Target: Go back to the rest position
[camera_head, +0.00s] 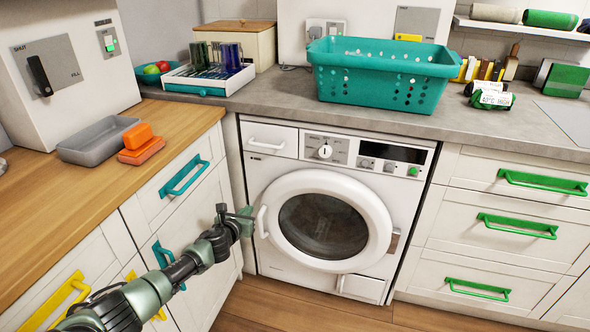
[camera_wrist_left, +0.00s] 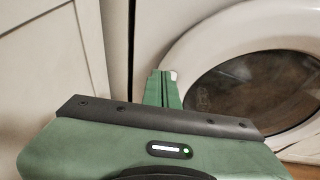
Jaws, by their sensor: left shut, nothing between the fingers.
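My left arm comes in from the lower left in the head view. My left gripper (camera_head: 236,212) is shut and empty, just left of the dryer door's handle (camera_head: 262,222). I cannot tell whether it touches the handle. The left wrist view shows the shut fingers (camera_wrist_left: 163,88) in front of the dryer's edge. The dryer (camera_head: 270,168) is white, and its round door (camera_head: 325,178) looks shut. My right gripper does not show.
A teal basket (camera_head: 384,88) stands on the grey counter above the dryer. White drawers with teal handles (camera_head: 184,175) flank the arm on the left. Drawers with green handles (camera_head: 517,225) stand on the right. Wooden floor (camera_head: 270,306) shows in front of the dryer.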

